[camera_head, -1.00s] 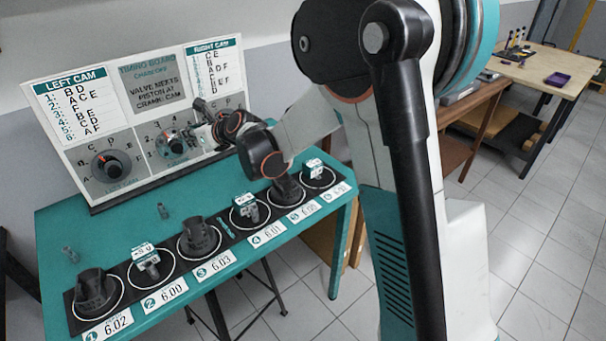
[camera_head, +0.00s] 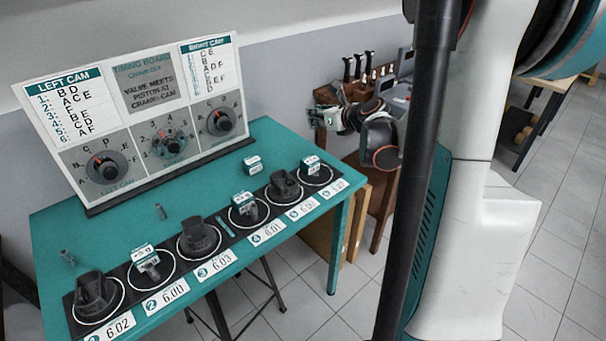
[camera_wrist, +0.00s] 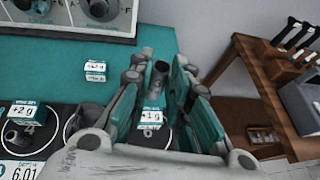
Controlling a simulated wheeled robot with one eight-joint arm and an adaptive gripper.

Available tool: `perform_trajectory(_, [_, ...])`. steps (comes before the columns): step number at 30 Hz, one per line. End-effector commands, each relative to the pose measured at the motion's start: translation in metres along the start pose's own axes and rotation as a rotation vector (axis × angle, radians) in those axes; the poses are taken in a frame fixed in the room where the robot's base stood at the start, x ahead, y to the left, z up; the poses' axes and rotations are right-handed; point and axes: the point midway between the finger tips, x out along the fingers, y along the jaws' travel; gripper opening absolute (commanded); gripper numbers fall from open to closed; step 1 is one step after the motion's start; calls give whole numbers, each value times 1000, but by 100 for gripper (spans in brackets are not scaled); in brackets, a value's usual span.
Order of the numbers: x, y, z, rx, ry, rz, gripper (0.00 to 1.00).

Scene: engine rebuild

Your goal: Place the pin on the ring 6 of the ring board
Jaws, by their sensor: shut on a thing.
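My gripper (camera_head: 322,118) is to the right of the teal table's far right corner in the head view. In the wrist view my gripper (camera_wrist: 158,75) is shut on a grey cylindrical pin (camera_wrist: 158,80), which stands between the fingers. The ring board (camera_head: 225,238) is a dark strip along the table's front edge, with white rings and number labels. Ring 6 (camera_head: 331,178) is at its far right end, and a small white-and-teal weight block (camera_head: 312,161) sits in it. In the wrist view this block (camera_wrist: 150,117) shows below the pin, partly between the fingers.
A weight block (camera_head: 252,163) lies behind ring 4. Pistons and blocks occupy the other rings. The timing board (camera_head: 150,120) stands at the back. A wooden bench with a tool rack (camera_head: 365,70) is beyond.

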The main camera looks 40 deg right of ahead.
Motion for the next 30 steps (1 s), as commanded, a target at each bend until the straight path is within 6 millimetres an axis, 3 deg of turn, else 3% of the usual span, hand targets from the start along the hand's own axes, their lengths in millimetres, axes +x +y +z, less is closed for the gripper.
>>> perform_trajectory(3, [-19,-25,-7,14,-3,-35,0])
perform_trajectory(8, [-26,-37,-15,20,-4,-52,0])
perform_trajectory(24, [21,-38,-129,20,-4,-52,0])
perform_trajectory(30, [31,-37,-153,20,-4,-52,0])
